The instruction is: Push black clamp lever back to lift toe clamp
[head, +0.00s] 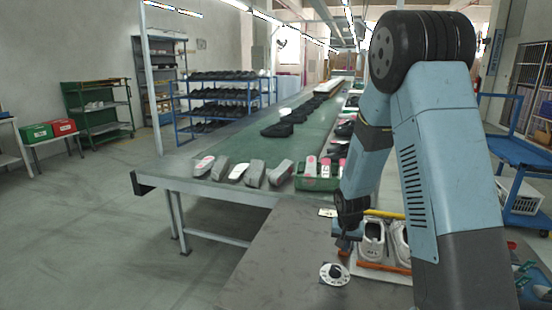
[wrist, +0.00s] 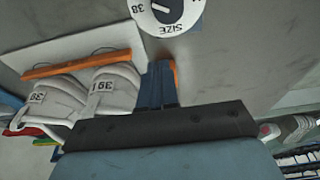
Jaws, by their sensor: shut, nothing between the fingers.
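My gripper (head: 346,240) is low over the grey worktop, at the left end of the board that holds white shoes. Its blue fingers (wrist: 158,84) are together and empty in the wrist view. A pair of white shoes (head: 372,240) stands beside it, and they also show in the wrist view (wrist: 112,92), marked 39. An orange bar (head: 384,264) lies across the near end of the board; it shows in the wrist view too (wrist: 78,65). I cannot make out the black clamp lever or tell the toe clamp apart; my arm and gripper hide part of this area.
A round white size dial (head: 335,273) lies on the worktop near the gripper, also in the wrist view (wrist: 168,12). A yellow bar (head: 384,214) is behind the shoes. The green conveyor (head: 310,140) beyond carries shoes. The worktop's left part (head: 275,255) is clear.

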